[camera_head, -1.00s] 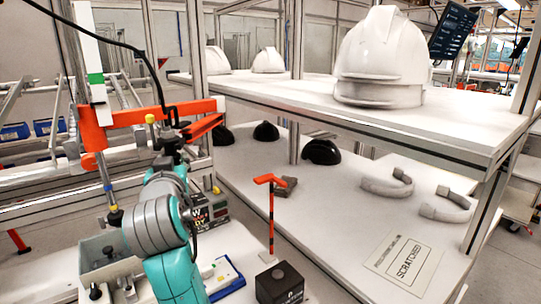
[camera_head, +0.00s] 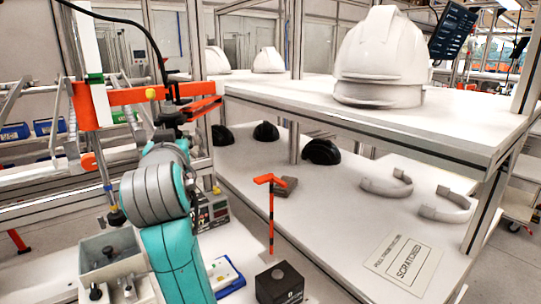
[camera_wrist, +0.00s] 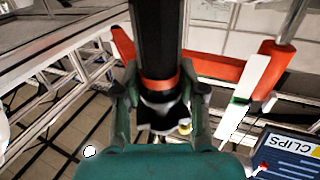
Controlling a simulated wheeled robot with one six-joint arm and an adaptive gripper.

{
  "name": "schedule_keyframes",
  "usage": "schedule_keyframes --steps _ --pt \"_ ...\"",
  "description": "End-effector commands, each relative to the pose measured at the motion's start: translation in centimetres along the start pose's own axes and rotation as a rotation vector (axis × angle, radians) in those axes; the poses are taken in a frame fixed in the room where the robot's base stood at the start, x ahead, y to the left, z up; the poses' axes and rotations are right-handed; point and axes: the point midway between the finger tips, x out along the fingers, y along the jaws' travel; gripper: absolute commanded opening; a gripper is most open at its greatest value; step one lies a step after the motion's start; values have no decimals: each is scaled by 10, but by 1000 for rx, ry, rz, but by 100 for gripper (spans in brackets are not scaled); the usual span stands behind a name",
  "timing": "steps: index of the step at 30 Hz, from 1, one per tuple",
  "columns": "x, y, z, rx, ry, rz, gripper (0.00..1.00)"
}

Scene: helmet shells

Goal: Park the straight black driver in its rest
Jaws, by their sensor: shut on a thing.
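My gripper (camera_head: 170,120) is shut on the straight black driver (camera_wrist: 157,40), which stands roughly upright in the wrist view with an orange ring near its lower end. The gripper's teal fingers (camera_wrist: 160,105) lie on either side of it. In the head view the driver (camera_head: 171,88) is small, partly hidden behind my wrist, with a black cable looping from its top. An orange bar (camera_head: 128,95) runs close behind it, and an orange forked piece (camera_head: 203,107) is just to its right. I cannot tell whether the driver touches either, or which part is its rest.
A grey box (camera_head: 110,258) is at lower left. The shelf (camera_head: 440,118) holds white helmets (camera_head: 380,55); black shells (camera_head: 321,151) sit below.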

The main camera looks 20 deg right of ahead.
Motion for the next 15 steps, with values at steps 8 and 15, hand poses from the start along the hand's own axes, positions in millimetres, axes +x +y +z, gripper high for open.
schedule_keyframes --steps 8,15 --pt "-12 25 0 1 1 1 0" --pt "-23 46 0 0 1 1 0"
